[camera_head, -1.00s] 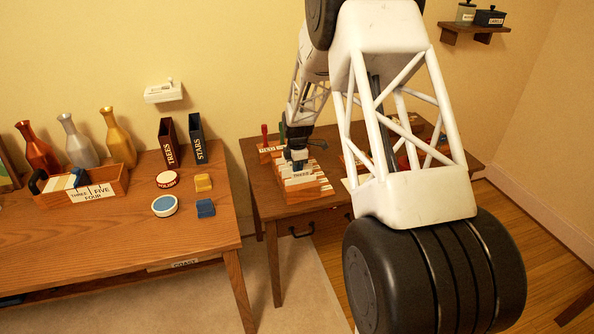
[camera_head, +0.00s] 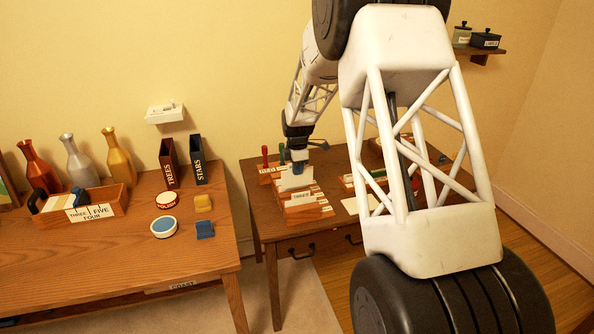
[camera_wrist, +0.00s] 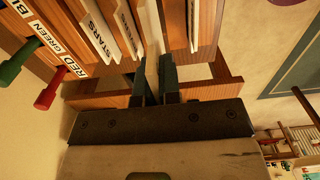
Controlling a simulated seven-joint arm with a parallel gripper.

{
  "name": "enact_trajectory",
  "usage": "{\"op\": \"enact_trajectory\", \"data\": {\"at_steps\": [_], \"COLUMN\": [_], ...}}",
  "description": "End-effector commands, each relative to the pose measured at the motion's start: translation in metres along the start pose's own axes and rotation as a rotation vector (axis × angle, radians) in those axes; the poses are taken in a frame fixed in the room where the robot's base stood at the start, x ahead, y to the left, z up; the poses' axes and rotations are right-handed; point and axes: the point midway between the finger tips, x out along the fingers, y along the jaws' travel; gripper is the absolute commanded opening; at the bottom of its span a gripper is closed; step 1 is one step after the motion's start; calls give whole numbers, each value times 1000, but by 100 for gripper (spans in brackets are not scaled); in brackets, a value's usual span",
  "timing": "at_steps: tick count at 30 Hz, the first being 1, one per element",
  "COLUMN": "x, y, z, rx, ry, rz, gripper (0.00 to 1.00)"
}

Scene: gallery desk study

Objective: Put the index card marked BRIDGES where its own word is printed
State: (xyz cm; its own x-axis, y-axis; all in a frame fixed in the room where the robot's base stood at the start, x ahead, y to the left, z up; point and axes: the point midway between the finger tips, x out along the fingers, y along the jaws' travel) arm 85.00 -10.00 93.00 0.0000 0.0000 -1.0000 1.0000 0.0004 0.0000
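My gripper (camera_head: 297,168) is over the back of a stepped wooden card rack (camera_head: 318,212) on the far desk. A pale card (camera_head: 294,183) shows just below the fingers. In the wrist view, my gripper (camera_wrist: 157,88) has two dark fingers close together on a thin card (camera_wrist: 152,45), seen edge-on. Its word is not visible. In the wrist view the wooden rack (camera_wrist: 205,25) holds cards beside the held one, including one marked STARS (camera_wrist: 97,30). A small label (camera_head: 301,195) on the rack in the head view is too small to read surely.
Red and green stamp handles stand beside RED (camera_wrist: 66,70) and GREEN labels, close to the rack. The near table (camera_head: 120,250) carries a wooden box (camera_head: 117,198), vases, TREES (camera_head: 168,165) and STARS (camera_head: 197,160) holders, and tins. My arm hides part of the far desk.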

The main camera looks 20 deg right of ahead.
Motion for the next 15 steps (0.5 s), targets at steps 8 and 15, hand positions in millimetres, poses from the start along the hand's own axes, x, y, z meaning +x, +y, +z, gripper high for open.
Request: {"op": "enact_trajectory", "data": {"at_steps": [8, 15], "x": [0, -4], "y": [0, 7], "z": [0, 2], "rx": [0, -22], "ry": [0, 0], "rz": [0, 1], "gripper": [0, 0]}}
